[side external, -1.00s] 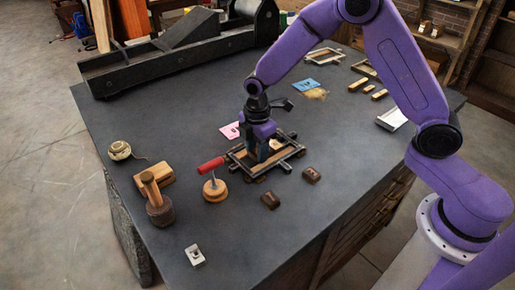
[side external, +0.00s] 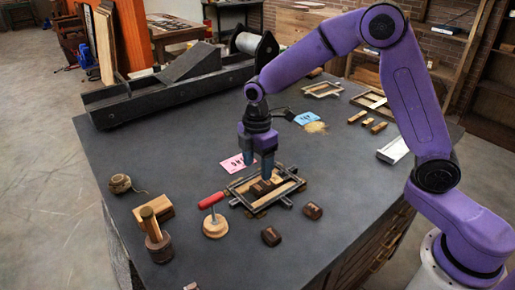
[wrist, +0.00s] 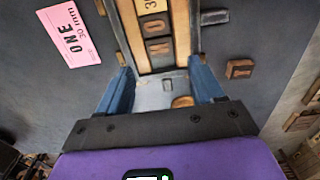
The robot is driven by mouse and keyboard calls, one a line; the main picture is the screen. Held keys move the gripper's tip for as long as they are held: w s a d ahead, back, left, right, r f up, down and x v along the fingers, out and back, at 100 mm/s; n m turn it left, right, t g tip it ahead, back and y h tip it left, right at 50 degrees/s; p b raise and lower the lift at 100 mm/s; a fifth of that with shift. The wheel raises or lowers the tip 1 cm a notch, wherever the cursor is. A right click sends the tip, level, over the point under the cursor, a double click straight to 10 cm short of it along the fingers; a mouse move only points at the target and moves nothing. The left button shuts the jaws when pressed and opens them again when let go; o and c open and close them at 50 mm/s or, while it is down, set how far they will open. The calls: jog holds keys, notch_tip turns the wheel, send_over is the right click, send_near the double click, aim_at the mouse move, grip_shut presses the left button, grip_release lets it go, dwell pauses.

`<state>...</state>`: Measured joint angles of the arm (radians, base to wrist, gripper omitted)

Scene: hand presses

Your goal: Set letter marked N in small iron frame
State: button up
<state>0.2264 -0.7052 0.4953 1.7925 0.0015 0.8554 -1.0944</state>
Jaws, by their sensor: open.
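The small iron frame (side external: 240,201) lies flat on the dark table, with pale wooden strips inside. Two dark letter blocks (side external: 262,187) sit side by side in it; in the wrist view they lie in line in the wooden channel, one nearer block (wrist: 160,48) and one farther block (wrist: 152,27). I cannot read for certain which is N. My gripper (side external: 257,166) is open and empty, just above the frame, fingers pointing down. In the wrist view its blue fingers (wrist: 162,80) stand apart on either side of the channel's near end.
Two loose dark blocks (side external: 312,210) (side external: 271,236) lie outside the frame. A red-handled tool (side external: 214,224) stands close to its left. A pink card (side external: 237,164), blue card (side external: 307,118), mallet (side external: 157,240) and twine (side external: 120,184) lie around.

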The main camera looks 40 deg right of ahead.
jog(key=shift+r, duration=2.35)
jog(key=s+d+m, duration=0.2)
jog(key=s+d, duration=0.2)
jog(key=s, duration=1.1)
jog(key=s+d+r+m, duration=0.1)
jog(key=s+d+m, duration=0.2)
jog(key=s, duration=1.2)
jog(key=shift+s+d+r, duration=0.25)
jog(key=shift+s+d, duration=0.05)
jog(key=shift+d, duration=0.85)
